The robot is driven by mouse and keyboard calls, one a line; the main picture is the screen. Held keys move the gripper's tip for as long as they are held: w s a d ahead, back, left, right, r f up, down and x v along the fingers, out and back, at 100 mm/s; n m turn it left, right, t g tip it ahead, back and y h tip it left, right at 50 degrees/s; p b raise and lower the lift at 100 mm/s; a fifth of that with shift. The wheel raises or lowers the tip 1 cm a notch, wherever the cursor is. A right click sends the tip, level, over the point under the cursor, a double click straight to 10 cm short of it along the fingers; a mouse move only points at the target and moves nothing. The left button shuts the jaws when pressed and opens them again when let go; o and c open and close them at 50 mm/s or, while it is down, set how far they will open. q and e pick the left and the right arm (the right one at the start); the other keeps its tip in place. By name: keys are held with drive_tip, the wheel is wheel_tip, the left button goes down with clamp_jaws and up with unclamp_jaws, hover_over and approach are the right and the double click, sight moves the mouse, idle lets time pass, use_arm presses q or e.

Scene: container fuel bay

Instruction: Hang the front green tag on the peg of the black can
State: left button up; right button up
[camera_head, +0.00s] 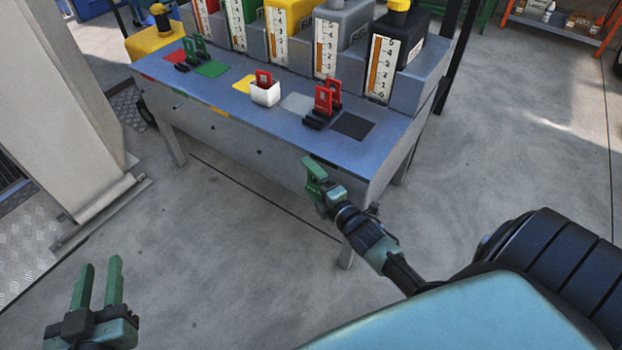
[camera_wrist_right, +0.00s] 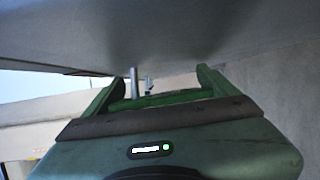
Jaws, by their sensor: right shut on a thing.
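The black can (camera_head: 405,42) with a yellow cap stands at the right end of the can row on the blue-grey table. My right gripper (camera_head: 314,172) is at the table's front face, below the black mat (camera_head: 353,125). It is shut on a green tag (camera_wrist_right: 165,98), seen between its fingers in the wrist view and mostly hidden by them. A thin metal peg (camera_wrist_right: 134,82) shows just beyond the tag; I cannot tell whether they touch. Another green tag (camera_head: 198,47) stands in a black holder at the table's left. My left gripper (camera_head: 100,268) is open and empty, low over the floor.
Red tags (camera_head: 324,98) stand in a black holder beside the black mat. A white box (camera_head: 265,95) holds a red tag. Small dark pegs (camera_head: 259,152) line the table front (camera_head: 235,140). A pale column (camera_head: 55,100) stands left. The floor between is clear.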

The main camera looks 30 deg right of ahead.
drive_tip(key=shift+w+d+h, duration=0.1)
drive_tip(key=shift+d+h, duration=0.2)
drive_tip(key=shift+d, duration=0.5)
drive_tip(key=o, duration=1.3)
drive_tip(key=shift+c, duration=0.2)
use_arm(q)
drive_tip(key=s+a+f+g+y+p, duration=0.1)
drive_tip(key=s+a+f+g+p, duration=0.1)
drive_tip(key=s+f+g, duration=0.3)
drive_tip(key=shift+a+f+g+y, duration=0.15)
drive_tip(key=shift+f+g+y, duration=0.25)
drive_tip(key=shift+f, duration=1.5)
use_arm(e)
drive_tip(key=s+a, duration=0.1)
drive_tip(key=s, duration=0.7)
drive_tip(key=shift+a+r, duration=0.25)
drive_tip(key=shift+r, duration=0.05)
